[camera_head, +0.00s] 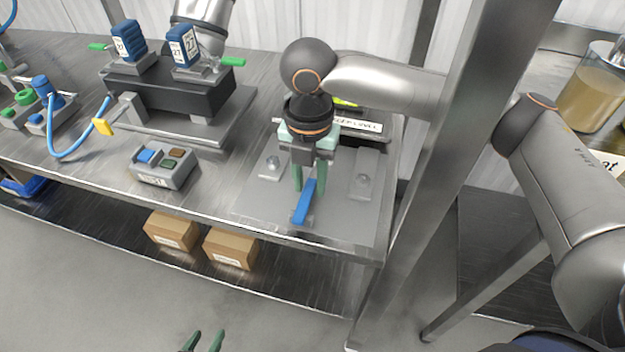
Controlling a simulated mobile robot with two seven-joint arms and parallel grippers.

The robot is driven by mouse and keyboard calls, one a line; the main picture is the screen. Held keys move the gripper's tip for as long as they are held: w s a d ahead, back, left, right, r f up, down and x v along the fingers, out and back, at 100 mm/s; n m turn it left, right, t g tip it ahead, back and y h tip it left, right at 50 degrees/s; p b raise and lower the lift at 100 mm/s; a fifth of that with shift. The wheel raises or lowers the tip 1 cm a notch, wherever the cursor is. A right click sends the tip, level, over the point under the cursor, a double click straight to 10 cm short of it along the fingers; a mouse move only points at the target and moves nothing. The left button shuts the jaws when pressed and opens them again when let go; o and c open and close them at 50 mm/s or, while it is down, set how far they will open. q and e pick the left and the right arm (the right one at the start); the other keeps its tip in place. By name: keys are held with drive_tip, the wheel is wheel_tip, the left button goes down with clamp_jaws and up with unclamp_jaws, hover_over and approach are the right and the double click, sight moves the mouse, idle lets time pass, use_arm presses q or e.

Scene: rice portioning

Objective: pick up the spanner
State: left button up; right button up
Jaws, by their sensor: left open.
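The spanner (301,211) shows as a blue bar lying on a grey plate (345,215) near the front edge of the steel bench. Its far end is between or just under the fingers of my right gripper (309,183), whose arm comes in from the right. Those green fingers point down and stand apart, with a gap beside the blue bar. The gripper body hides part of the plate behind it. My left gripper (203,343) shows only as two green fingertips at the bottom edge, apart and empty, over the floor.
Metal blocks (364,184) stand on the plate beside the spanner. A button box (164,167) and a dark fixture (165,88) stand to the left. A steel post (455,130) rises close on the right. Cardboard boxes (231,248) sit on the lower shelf.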

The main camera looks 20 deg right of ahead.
clamp_jaws()
idle(0.4)
